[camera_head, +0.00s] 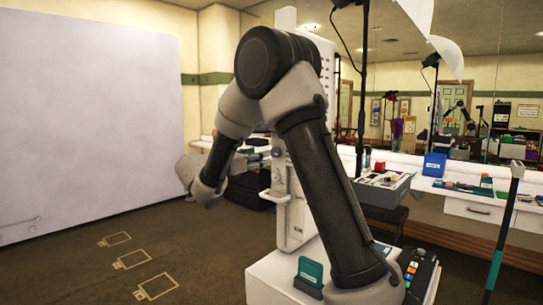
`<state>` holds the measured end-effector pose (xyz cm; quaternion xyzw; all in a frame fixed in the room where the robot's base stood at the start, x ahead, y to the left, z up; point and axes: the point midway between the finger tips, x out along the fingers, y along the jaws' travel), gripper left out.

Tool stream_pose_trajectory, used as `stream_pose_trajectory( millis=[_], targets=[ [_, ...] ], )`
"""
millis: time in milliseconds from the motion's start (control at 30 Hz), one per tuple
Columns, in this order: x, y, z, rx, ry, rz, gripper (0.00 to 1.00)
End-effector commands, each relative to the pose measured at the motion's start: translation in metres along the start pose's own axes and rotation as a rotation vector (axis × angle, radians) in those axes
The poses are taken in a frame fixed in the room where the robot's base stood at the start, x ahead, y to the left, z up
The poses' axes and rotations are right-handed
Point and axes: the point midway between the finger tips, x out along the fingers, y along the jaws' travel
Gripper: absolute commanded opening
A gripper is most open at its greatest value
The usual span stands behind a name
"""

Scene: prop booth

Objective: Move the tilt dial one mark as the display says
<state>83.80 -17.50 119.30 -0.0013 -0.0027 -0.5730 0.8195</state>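My arm rises through the middle of the view and bends down to a wrist left of centre. My gripper (252,158) seems to point right from that wrist, partly hidden behind my own arm. It is close to a tall white upright (291,215) in the picture; I cannot tell whether they touch. The fingers are too small and dark to tell open from shut. I cannot make out a tilt dial or a readable display; my arm covers part of the upright.
A white counter (472,205) with a blue box (434,165) runs along the mirror at right. A grey tray of small items (384,188) stands before it. Open floor (80,262) lies left, before a white backdrop (85,110).

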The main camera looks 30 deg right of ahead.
Motion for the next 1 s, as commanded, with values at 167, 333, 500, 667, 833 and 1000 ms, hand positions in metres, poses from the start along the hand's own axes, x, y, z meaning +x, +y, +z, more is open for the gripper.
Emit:
stream_pose_trajectory(
  millis=[167,333,500,667,833,1000],
  targets=[
    [0.025,-0.002,-0.001,-0.004,0.003,-0.005,0.55],
    [0.054,-0.002,-0.001,-0.003,0.005,-0.005,0.55],
    [0.072,-0.002,-0.002,-0.002,0.006,-0.004,0.55],
    [0.076,-0.001,-0.001,-0.002,0.005,-0.001,0.55],
    [0.076,-0.001,-0.001,-0.001,0.006,-0.002,0.53],
    [0.075,-0.001,-0.001,-0.001,0.006,-0.002,0.22]
  ],
)
